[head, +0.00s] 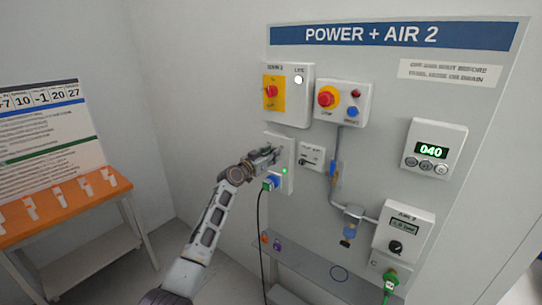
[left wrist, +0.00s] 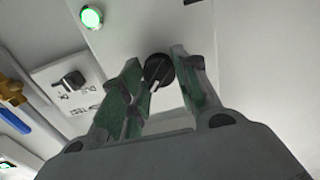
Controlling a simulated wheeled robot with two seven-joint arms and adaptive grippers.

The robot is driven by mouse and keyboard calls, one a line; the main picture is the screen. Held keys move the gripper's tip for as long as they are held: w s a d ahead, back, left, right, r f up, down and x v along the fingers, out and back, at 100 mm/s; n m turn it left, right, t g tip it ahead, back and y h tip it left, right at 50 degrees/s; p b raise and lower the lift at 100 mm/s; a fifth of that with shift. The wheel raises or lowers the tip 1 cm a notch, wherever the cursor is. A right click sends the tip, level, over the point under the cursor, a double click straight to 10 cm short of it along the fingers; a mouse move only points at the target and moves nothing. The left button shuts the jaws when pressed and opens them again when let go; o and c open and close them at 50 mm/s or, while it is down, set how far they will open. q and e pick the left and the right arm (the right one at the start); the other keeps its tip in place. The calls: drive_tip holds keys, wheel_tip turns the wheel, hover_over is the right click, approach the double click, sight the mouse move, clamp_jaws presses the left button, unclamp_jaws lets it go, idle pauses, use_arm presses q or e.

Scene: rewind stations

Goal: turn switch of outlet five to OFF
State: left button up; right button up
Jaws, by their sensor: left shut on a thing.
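The outlet box (head: 288,184) is a pale box on the panel with a lit green lamp (head: 284,171) and a blue plug (head: 270,183) with a black cable. My left gripper (head: 270,157) is at the upper part of this box and hides its switch in the head view. In the left wrist view the switch is a round black knob (left wrist: 157,72) with a white mark, between the fingers of my left gripper (left wrist: 153,62), which is shut on it. The green lamp (left wrist: 91,17) is lit there too. No outlet number is readable. My right gripper is not in view.
A small plate with a black knob (head: 308,160) sits just right of the outlet box. Above are a yellow-and-red rotary switch (head: 272,92) and a red stop button (head: 327,97). A blue-handled valve and pipe (head: 335,172) run down the panel. An orange-topped table (head: 85,198) stands left.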

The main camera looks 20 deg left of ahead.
use_arm(q)
drive_tip(key=shift+a+f+n+p, duration=0.1)
drive_tip(key=shift+n+p, duration=1.45)
drive_tip(key=shift+n, duration=2.95)
drive_tip(key=shift+a+f+n+p, duration=0.1)
drive_tip(key=shift+n+p, duration=1.45)
drive_tip(key=shift+n, duration=2.95)
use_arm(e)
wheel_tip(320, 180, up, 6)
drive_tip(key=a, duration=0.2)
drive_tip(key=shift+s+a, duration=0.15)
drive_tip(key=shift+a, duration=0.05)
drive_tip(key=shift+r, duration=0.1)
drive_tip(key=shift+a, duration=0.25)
